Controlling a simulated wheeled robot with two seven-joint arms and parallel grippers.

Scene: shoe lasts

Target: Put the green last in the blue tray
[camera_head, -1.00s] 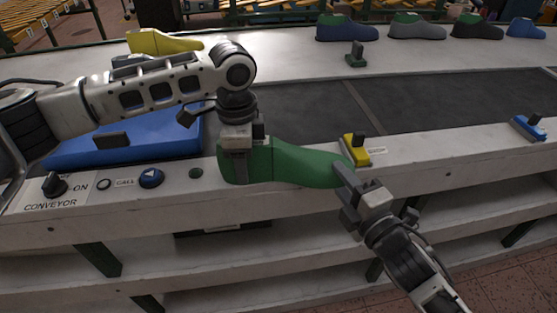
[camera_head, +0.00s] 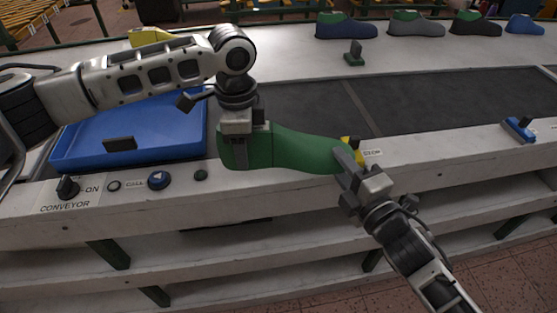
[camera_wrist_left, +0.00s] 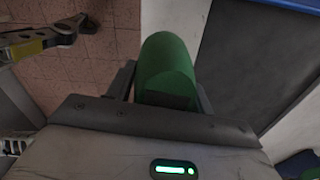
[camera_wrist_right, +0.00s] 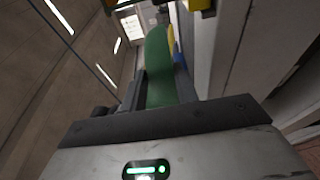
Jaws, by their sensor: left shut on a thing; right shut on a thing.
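The green last (camera_head: 296,150) is held lengthwise between both grippers, above the front edge of the conveyor bench. My left gripper (camera_head: 243,150) is shut on its thick heel end; the last also shows between the fingers in the left wrist view (camera_wrist_left: 167,65). My right gripper (camera_head: 347,165) is shut on its narrow toe end; the last shows between the fingers in the right wrist view (camera_wrist_right: 160,70). The blue tray (camera_head: 185,141) is on the bench to the left of the last. My left arm hides part of its far side.
A yellow last (camera_head: 150,37) sits behind my left arm. Several lasts, including a blue one (camera_head: 345,30), stand along the back ledge. A knob (camera_head: 67,187) and buttons (camera_head: 158,180) lie on the front edge. The dark belt (camera_head: 420,100) is largely clear.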

